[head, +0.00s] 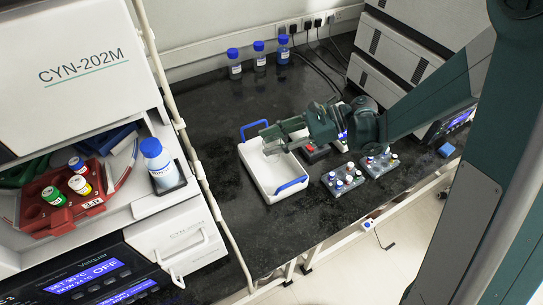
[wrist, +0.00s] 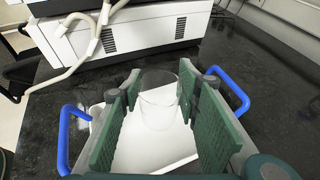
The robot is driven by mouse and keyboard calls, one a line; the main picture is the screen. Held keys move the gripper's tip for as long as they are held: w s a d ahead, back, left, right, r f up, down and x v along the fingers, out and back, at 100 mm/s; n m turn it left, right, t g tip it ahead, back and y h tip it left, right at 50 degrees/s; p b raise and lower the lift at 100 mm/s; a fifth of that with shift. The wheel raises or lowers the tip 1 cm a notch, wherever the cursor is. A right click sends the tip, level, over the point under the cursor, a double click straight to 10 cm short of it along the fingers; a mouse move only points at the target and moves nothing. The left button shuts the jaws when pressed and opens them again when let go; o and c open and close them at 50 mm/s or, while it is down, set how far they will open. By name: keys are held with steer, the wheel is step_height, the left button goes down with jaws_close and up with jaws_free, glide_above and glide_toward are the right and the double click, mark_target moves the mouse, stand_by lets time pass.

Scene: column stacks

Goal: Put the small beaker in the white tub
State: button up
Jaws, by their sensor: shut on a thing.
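The white tub (head: 268,178) with blue handles stands on the dark bench in the head view. Its white floor (wrist: 150,152) shows below the fingers in the wrist view. My gripper (head: 268,141) is over the back part of the tub. In the wrist view my gripper (wrist: 158,112) is shut on the small beaker (wrist: 160,102), a clear, see-through vessel between the two green finger pads. The beaker looks roughly upright over the tub. I cannot tell how far its base is from the tub floor. In the head view the beaker is hard to make out.
Racks of small vials (head: 343,179) stand right of the tub, with a dark and red device (head: 316,152) behind them. Several blue-capped bottles (head: 259,56) stand at the back. A white machine (head: 90,70) fills the left. Bare bench lies in front of the tub.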

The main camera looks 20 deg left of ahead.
mark_target(272, 157)
steer(key=shift+f+b, duration=0.45)
steer(key=shift+f, duration=1.5)
steer(key=shift+f, duration=0.1)
steer(key=shift+f+b, duration=0.55)
steer(key=shift+f, duration=1.2)
steer(key=shift+f, duration=0.2)
steer(key=o, duration=0.9)
steer(key=shift+r, duration=0.2)
steer(key=shift+r, duration=0.1)
steer(key=p+v, duration=0.3)
steer(key=v, duration=0.9)
steer(key=shift+w, duration=0.1)
